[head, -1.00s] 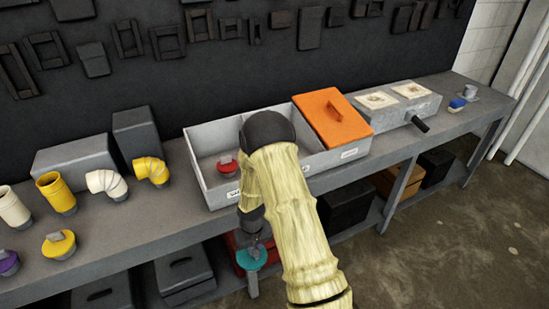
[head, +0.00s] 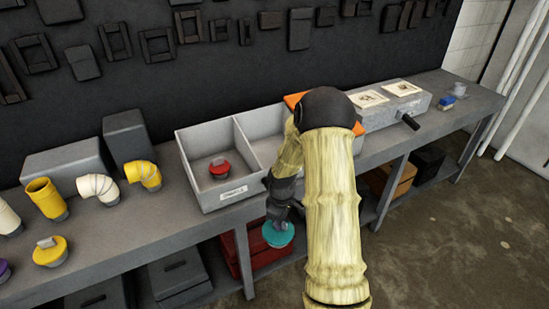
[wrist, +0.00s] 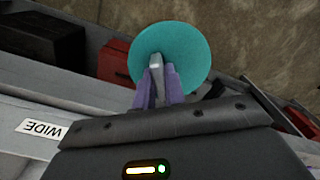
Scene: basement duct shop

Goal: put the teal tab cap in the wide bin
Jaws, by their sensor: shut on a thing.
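The teal tab cap (head: 278,234) is a round disc with a grey tab; it hangs in front of the bench edge, below the bin tops. My gripper (wrist: 157,82) is shut on its tab, with purple fingertips on both sides. The cap's teal face (wrist: 185,50) fills the upper middle of the wrist view. A grey bin front with a "WIDE" label (wrist: 42,128) is at the left of the wrist view. In the head view, an open grey bin (head: 262,122) is behind my arm, which hides part of it and its front.
The left grey bin (head: 185,150) holds a red cap (head: 220,166); its label is too small to read. Pipe elbows and a yellow cap (head: 50,251) stand on the bench's left. Red boxes (head: 268,257) sit on the lower shelf.

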